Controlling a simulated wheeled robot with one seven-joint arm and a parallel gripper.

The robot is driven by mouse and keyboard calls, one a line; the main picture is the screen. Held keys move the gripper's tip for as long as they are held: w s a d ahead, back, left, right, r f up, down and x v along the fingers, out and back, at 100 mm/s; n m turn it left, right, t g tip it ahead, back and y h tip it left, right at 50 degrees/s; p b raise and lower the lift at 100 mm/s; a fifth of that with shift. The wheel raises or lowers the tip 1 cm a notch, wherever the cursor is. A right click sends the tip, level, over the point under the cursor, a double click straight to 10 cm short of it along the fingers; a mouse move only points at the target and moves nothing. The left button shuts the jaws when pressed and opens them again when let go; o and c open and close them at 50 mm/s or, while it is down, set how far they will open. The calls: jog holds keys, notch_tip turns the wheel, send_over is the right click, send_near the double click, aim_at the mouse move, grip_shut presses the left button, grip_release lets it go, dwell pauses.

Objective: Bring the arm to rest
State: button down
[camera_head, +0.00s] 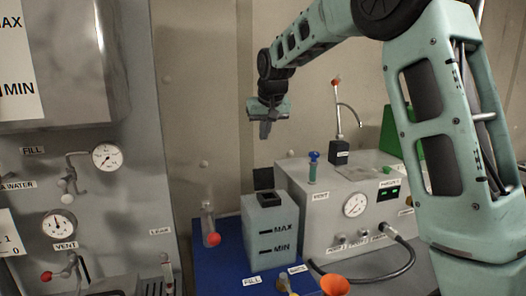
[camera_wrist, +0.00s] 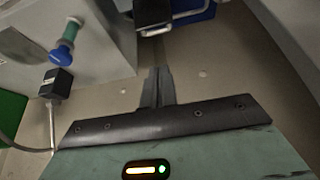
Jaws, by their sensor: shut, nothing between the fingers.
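My gripper (camera_head: 265,129) hangs at the end of my raised arm in the head view, pointing down. My arm is bent, reaching from the right side over the bench toward the middle of the head view.
A grey box with a gauge (camera_head: 318,222) and a blue-topped valve (camera_head: 313,157) stands right of the tank. An orange funnel (camera_head: 334,285) is in front. A wall panel with gauges (camera_head: 106,157) is at left.

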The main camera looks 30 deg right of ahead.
jog(key=shift+v, duration=0.9)
jog(key=shift+w, duration=0.15)
